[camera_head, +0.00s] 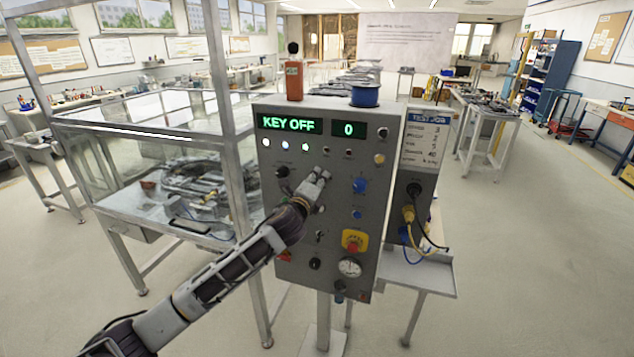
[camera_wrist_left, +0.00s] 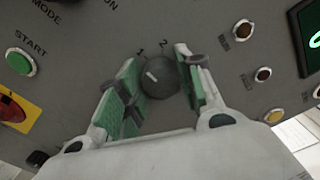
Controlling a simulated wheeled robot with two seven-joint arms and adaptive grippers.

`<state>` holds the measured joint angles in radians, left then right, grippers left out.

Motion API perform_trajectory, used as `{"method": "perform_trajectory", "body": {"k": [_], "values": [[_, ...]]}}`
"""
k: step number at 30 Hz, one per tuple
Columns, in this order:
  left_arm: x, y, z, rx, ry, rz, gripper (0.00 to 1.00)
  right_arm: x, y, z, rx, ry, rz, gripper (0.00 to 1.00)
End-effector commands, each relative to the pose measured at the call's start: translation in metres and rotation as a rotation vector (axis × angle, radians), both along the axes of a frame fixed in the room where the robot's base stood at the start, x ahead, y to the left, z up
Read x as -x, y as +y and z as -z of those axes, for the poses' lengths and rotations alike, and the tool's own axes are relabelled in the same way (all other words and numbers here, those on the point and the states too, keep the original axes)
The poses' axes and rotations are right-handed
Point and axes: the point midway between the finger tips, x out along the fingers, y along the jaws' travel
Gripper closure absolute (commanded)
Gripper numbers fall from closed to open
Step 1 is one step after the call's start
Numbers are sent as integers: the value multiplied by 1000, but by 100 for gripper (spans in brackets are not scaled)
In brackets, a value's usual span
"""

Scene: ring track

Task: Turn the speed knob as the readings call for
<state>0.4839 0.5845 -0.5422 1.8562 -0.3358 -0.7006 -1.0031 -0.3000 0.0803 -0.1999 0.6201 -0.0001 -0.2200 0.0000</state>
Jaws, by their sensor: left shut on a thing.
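The grey control panel (camera_head: 268,225) stands upright in the head view. Its left display (camera_head: 290,124) reads KEY OFF and its right display (camera_head: 348,129) reads 0. My left gripper (camera_head: 318,182) reaches the middle of the panel. In the left wrist view a dark round knob (camera_wrist_left: 158,80) sits between the green-padded fingers of my left gripper (camera_wrist_left: 160,85), which is shut on it. The knob's white mark points toward the label 1; a label 2 is beside it. I cannot read whether this is the speed knob. My right gripper is not in view.
A blue knob (camera_head: 360,185) and a yellow-and-red stop button (camera_head: 355,240) are on the panel. A green START button (camera_wrist_left: 20,61) shows in the wrist view. A glass-walled enclosure (camera_head: 110,150) stands at left.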

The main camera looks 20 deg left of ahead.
Motion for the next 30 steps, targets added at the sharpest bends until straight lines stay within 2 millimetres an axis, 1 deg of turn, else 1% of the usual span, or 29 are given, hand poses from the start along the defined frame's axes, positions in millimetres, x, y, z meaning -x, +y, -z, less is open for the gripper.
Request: {"method": "perform_trajectory", "body": {"k": [7,8,12,13,23,30], "values": [[0,1,0,1,1,-1,88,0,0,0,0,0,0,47],[0,1,0,1,0,-1,61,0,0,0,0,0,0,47],[0,1,0,0,0,-1,43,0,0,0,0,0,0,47],[0,0,0,0,0,-1,42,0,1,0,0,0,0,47],[0,0,0,-1,0,0,42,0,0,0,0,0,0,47],[8,1,0,-1,0,0,42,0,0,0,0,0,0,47]]}}
